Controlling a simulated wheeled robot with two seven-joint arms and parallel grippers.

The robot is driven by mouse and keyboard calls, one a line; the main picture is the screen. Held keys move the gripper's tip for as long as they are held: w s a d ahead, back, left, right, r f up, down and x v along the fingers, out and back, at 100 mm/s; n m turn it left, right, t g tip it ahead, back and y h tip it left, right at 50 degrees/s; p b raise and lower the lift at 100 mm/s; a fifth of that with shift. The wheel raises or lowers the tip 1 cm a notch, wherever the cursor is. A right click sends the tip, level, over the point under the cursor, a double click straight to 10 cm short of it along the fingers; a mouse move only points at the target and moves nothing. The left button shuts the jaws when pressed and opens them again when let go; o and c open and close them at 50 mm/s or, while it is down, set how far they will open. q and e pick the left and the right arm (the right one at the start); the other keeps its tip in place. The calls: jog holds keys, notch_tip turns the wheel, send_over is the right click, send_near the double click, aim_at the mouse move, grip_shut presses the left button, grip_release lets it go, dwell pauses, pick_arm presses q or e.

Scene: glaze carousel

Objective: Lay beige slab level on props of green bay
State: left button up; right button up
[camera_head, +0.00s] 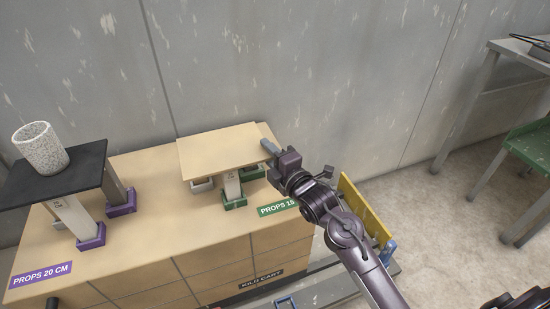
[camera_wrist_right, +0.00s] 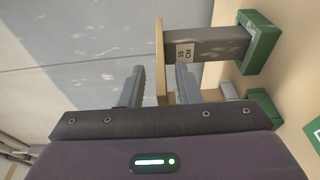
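The beige slab (camera_head: 222,150) lies over the props of the green bay and looks about level in the head view. A pale prop (camera_head: 232,186) with a green foot (camera_head: 234,203) stands under its front. In the right wrist view a prop marked 15 CM (camera_wrist_right: 208,48) with a green foot (camera_wrist_right: 262,42) meets the slab's face. My right gripper (camera_head: 268,158) is at the slab's right edge. In the wrist view its fingers (camera_wrist_right: 160,86) stand either side of the slab's edge (camera_wrist_right: 160,60), with gaps showing. My left gripper is out of view.
A black slab (camera_head: 50,178) bearing a speckled cup (camera_head: 40,147) rests on purple-footed props (camera_head: 90,236) at the left. A green PROPS 15 label (camera_head: 278,207) marks the cart top (camera_head: 160,225). A yellow board (camera_head: 364,210) stands right of the cart. The wall is close behind.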

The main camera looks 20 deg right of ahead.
jog(key=shift+s, duration=0.25)
jog(key=v, duration=1)
jog(key=s+f+m+g+h, duration=0.25)
jog(key=f+m+g, duration=0.2)
jog(key=f, duration=0.45)
jog(key=s+f+m+g+h, duration=0.1)
jog(key=s+f+m+g, duration=0.3)
jog(key=f, duration=0.6)
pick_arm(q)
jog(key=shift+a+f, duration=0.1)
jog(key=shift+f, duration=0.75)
pick_arm(e)
jog(key=s+a+f+m+g, duration=0.3)
jog(key=s+f+m+g, duration=0.4)
jog(key=s+f, duration=0.6)
jog(key=shift+s+f+m+g, duration=0.15)
jog(key=shift+s+m+g, duration=0.2)
jog(key=shift+s+m, duration=0.8)
jog(key=shift+w+a+h, duration=0.1)
jog(key=shift+w+h, duration=0.1)
jog(key=shift+h, duration=0.05)
